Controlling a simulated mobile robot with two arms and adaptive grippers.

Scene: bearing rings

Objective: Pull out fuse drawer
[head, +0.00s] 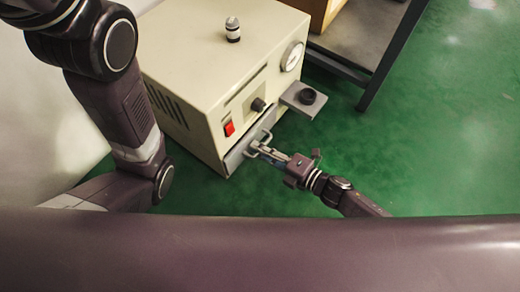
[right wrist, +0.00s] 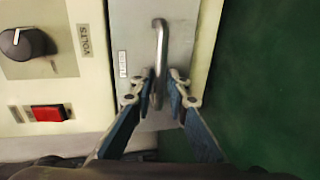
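A grey fuse drawer front (head: 237,157) sits low on the front of a cream instrument box (head: 200,60). In the right wrist view the drawer front (right wrist: 180,40) carries a small label and a bent metal handle (right wrist: 160,40). My right gripper (head: 262,147) is at this handle. In the right wrist view its fingertips (right wrist: 161,84) stand one on each side of the bar, with a narrow gap visible on the right side. Whether the drawer stands slightly proud of the box, I cannot tell. My left gripper is out of view; only its arm shows at the left.
The box front has a red switch (head: 229,128), a black knob (head: 258,104) and a round gauge (head: 292,56). A grey shelf with a black ring (head: 307,96) juts out right of the drawer. A dark-legged table stands at the upper right. Green floor (head: 440,130) is free at right.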

